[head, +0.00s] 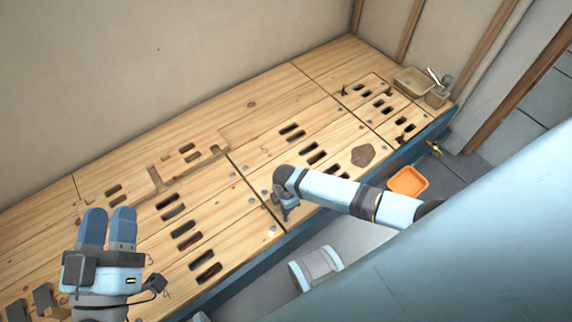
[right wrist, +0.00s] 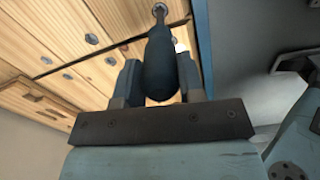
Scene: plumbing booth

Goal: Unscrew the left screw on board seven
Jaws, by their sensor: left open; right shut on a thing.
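My right gripper (right wrist: 160,80) is shut on a screwdriver with a dark rounded handle (right wrist: 158,65). The screwdriver's far end is over a round screw head (right wrist: 160,9) at the board edge; I cannot tell whether it is seated. In the head view, my right gripper (head: 286,208) is low over the boards by the middle seam, and the screwdriver is hard to make out there. Other screw heads (right wrist: 92,38) show in the planks. No board number is readable. My left gripper (head: 107,230) is open and empty, above the boards at the lower left.
The slotted wooden boards (head: 205,225) run along the wall. At the far right end are a shallow tan tray (head: 413,81) and a small container (head: 437,97). An orange tray (head: 408,181) sits below the front edge. Dark brackets (head: 44,298) stand at the lower left.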

